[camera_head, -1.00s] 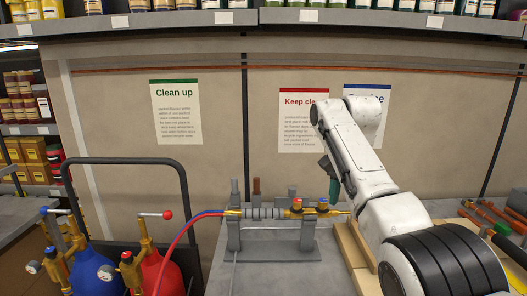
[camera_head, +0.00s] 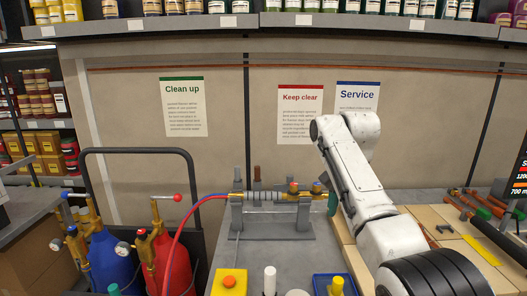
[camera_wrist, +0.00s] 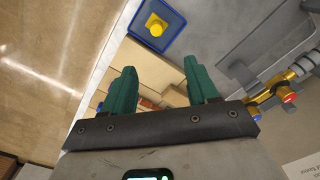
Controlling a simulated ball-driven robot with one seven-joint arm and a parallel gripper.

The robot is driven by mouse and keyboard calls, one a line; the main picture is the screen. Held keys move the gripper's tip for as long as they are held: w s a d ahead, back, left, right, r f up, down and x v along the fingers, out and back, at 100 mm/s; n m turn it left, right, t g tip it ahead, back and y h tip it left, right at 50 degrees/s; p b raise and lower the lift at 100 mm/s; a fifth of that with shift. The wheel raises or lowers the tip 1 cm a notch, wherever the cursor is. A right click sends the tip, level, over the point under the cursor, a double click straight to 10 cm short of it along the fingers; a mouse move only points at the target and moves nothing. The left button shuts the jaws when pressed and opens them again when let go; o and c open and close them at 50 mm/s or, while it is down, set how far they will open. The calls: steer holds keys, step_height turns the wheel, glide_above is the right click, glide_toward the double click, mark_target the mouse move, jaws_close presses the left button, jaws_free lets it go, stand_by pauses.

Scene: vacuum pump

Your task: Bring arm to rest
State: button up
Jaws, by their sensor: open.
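My white arm (camera_head: 362,180) reaches up from the lower right in the head view and bends over at its top. My gripper (camera_wrist: 163,88) shows in the wrist view with two green fingers spread apart and nothing between them. In the head view only a bit of green finger (camera_head: 332,204) shows beside the arm; the rest is hidden behind it. The gripper hangs near the right end of the pump assembly (camera_head: 270,197). In the wrist view brass fittings (camera_wrist: 282,92) lie right of the fingers, apart from them.
A blue tray (camera_wrist: 176,38) holds a yellow piece. Blue (camera_head: 109,262) and red (camera_head: 172,266) gas cylinders stand left, with a red hose. Tools (camera_head: 478,205) lie on the right. A wall with posters is behind.

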steer(key=s+d+f+n, duration=0.1)
steer(key=s+f, duration=0.4)
steer(key=f, duration=0.5)
steer(key=s+f+n+b, duration=0.1)
steer(key=s+f+n, duration=0.1)
steer(key=s+f, duration=0.55)
steer(key=s+d+f+n, duration=0.1)
steer(key=s+f, duration=0.3)
steer(key=f, duration=0.7)
steer(key=s+d+f+n+b, duration=0.1)
steer(key=s+f, duration=0.3)
steer(key=s, duration=0.5)
steer(key=s+d+f+n, duration=0.1)
steer(key=s+d+f, duration=0.15)
steer(key=s, duration=0.65)
steer(key=s+d+r+n+t, duration=0.1)
steer(key=s+d, duration=0.1)
steer(key=s, duration=1.2)
steer(key=shift+s+n+b, duration=0.3)
steer(key=shift+n, duration=0.1)
